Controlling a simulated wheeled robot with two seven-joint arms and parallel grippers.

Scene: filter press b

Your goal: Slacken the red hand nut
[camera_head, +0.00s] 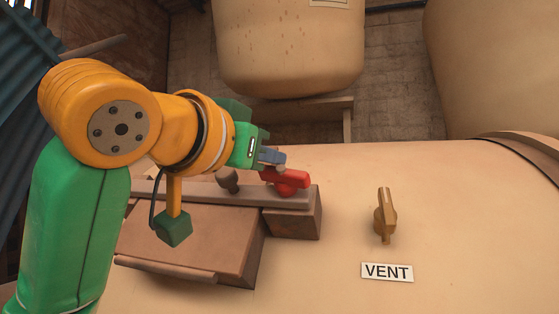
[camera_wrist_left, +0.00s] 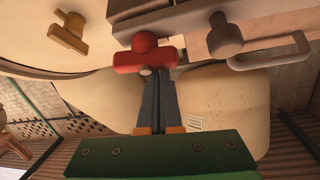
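The red hand nut (camera_head: 290,181) sits at the right end of a grey bar on the block; it also shows in the left wrist view (camera_wrist_left: 143,59), with a rounded hub and a wide crosspiece. My left gripper (camera_head: 276,157) reaches in from the left, its fingers just behind the nut. In the left wrist view the two dark fingers (camera_wrist_left: 157,73) lie close together, tips at the lower edge of the crosspiece, with nothing visible held between them. Whether they touch the nut cannot be told. My right gripper is not in view.
A grey knob (camera_head: 228,180) stands on the grey bar (camera_head: 205,192) left of the nut. A brass valve handle (camera_head: 385,215) stands to the right above the VENT label (camera_head: 387,272). The pale surface between nut and handle is clear. A large tank (camera_head: 288,45) stands behind.

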